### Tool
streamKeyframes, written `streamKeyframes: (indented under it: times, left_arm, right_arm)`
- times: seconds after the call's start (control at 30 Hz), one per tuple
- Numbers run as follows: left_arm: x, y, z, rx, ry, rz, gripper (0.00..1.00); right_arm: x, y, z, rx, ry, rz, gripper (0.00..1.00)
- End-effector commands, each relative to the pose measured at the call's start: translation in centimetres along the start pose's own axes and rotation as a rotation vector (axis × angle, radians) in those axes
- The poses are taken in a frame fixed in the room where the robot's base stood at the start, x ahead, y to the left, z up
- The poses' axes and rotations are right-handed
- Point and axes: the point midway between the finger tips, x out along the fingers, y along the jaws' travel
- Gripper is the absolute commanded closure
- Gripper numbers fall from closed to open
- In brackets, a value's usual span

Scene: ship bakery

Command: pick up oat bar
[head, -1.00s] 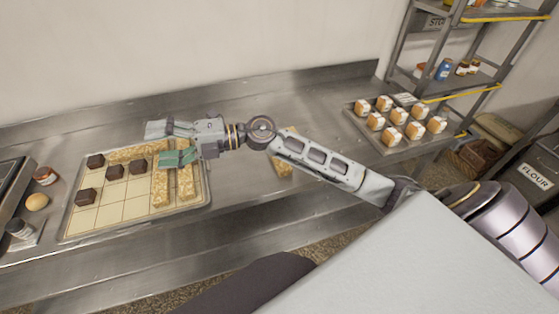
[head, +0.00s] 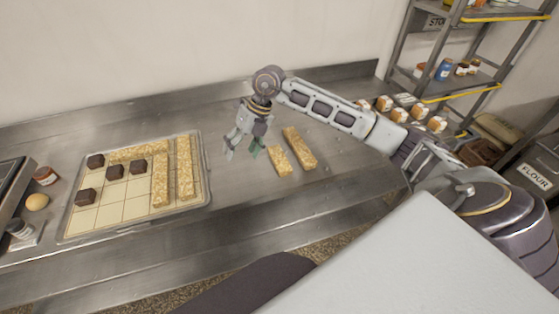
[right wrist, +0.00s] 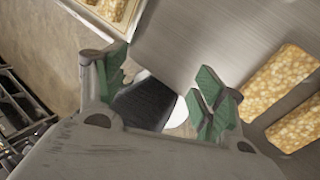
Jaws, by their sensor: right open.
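Two oat bars lie loose on the steel counter: a shorter one (head: 279,160) and a longer one (head: 299,148) to its right. My right gripper (head: 243,152) is open and empty, pointing down just left of the shorter bar. In the right wrist view the open green-padded fingers (right wrist: 165,90) have nothing between them, and two bars (right wrist: 280,82) (right wrist: 301,126) lie at the right edge. More oat bars (head: 160,180) (head: 184,168) (head: 132,153) lie on the gridded tray. My left gripper is not in view.
The gridded tray (head: 120,222) also holds several dark cubes (head: 114,172). Bare counter (head: 228,190) separates the gridded tray from the loose bars.

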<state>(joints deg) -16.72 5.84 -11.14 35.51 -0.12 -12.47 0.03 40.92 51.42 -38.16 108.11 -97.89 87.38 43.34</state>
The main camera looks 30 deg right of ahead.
Motion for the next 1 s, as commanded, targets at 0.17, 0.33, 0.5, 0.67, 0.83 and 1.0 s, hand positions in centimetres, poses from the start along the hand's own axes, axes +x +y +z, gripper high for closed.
streamKeyframes:
  times: [0.17,0.33,0.5,0.67,0.83,1.0]
  left_arm:
    - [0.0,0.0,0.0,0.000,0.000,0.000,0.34]
    - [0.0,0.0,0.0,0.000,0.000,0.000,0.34]
    - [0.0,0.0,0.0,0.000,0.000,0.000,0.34]
    - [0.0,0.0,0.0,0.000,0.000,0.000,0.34]
    - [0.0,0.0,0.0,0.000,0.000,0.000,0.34]
    - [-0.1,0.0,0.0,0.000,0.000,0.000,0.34]
  right_arm:
    - [-3.2,-5.7,0.8,0.072,0.005,-0.223,0.30]
    - [-6.0,-9.6,1.0,0.140,0.009,-0.378,0.30]
    - [-7.4,-11.1,0.9,0.174,0.010,-0.444,0.30]
    - [-7.5,-11.3,0.9,0.177,0.012,-0.450,0.30]
    - [-7.5,-11.3,0.9,0.176,0.012,-0.449,0.30]
    - [-6.9,-11.5,0.9,0.176,0.013,-0.448,0.30]
